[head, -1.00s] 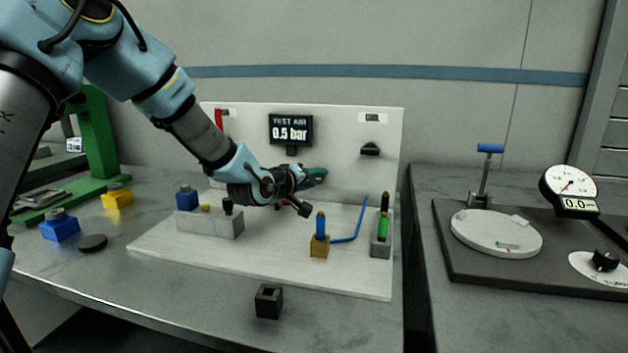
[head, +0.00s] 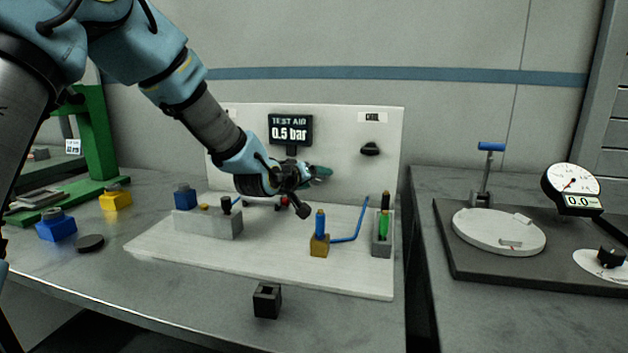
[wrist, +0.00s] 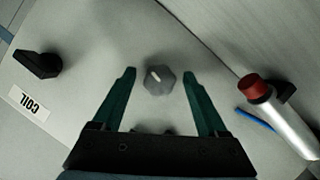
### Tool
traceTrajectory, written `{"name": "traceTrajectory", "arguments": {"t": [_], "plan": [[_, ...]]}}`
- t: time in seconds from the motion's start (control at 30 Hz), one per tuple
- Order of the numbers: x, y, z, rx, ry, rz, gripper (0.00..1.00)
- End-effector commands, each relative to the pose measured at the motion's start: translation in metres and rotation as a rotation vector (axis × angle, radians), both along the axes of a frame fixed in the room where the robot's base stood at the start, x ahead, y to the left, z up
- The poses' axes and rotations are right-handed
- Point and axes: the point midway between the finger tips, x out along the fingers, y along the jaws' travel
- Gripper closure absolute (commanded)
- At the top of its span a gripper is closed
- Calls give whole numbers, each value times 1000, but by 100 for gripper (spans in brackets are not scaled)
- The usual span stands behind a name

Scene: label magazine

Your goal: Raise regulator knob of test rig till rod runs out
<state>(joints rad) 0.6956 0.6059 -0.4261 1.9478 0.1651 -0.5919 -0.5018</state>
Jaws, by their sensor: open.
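The test rig is a white base with an upright back panel (head: 345,150); its display (head: 290,129) reads TEST AIR 0.5 bar. In the wrist view a grey faceted regulator knob (wrist: 160,84) with a pale pointer mark sits on the panel. My gripper (wrist: 159,72) is open, one teal finger on each side of the knob with a gap to both. In the head view my gripper (head: 320,172) is in front of the panel and the knob is hidden. A silver cylinder (wrist: 291,128) with a red end (wrist: 253,87) shows at the right of the wrist view; no extended rod shows.
A black knob (head: 370,149) is on the panel, near a COIL label (wrist: 29,103) in the wrist view. A brass block with a blue top (head: 319,240) and a grey block (head: 209,223) stand on the base. A gauge rig (head: 497,232) stands right, past a gap.

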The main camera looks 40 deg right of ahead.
Motion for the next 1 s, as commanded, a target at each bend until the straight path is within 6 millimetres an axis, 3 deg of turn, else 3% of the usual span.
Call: {"name": "traceTrajectory", "arguments": {"t": [0.27,0.7,1.0], "plan": [[-2,7,2,-1,0,1,24],[-27,78,27,0,-3,1,24],[-34,97,34,0,0,0,24]]}}
